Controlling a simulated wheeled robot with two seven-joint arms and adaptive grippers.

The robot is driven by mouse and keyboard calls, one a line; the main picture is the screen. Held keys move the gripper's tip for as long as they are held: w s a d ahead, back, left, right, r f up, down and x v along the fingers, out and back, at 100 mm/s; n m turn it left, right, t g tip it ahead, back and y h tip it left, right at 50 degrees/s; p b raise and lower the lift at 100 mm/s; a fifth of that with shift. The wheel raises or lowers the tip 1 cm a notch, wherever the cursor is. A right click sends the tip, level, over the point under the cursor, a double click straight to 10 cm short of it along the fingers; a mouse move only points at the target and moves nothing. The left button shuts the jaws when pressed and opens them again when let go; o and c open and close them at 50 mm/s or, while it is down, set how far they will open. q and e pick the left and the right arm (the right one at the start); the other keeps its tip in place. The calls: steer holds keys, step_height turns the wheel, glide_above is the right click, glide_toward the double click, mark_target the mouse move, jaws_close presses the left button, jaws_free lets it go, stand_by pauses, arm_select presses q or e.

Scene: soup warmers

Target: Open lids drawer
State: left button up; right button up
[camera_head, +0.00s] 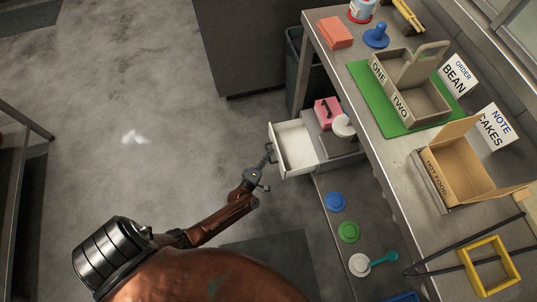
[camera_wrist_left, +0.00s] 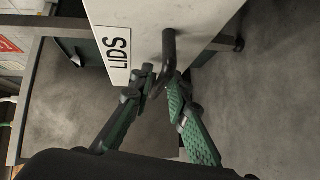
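The lids drawer (camera_head: 294,147) is pulled out from under the counter, and its pale, empty-looking inside shows in the head view. Its white front with the LIDS label (camera_wrist_left: 117,48) shows in the left wrist view. A dark bar handle (camera_wrist_left: 168,47) sticks out from this front. My left gripper (camera_head: 267,160) is at the drawer front in the head view. In the left wrist view its green-padded fingers (camera_wrist_left: 160,80) close in on both sides of the handle, and it looks shut on it. My right gripper is not in view.
A pink box (camera_head: 327,112) and a white round-topped item (camera_head: 343,126) stand behind the drawer. Blue (camera_head: 335,202) and green (camera_head: 348,232) discs lie on the lower shelf. The counter holds a wooden caddy (camera_head: 424,100) and a cardboard box (camera_head: 460,170). The floor left of the drawer is clear.

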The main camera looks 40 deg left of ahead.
arm_select(q)
steer(key=v, duration=1.2)
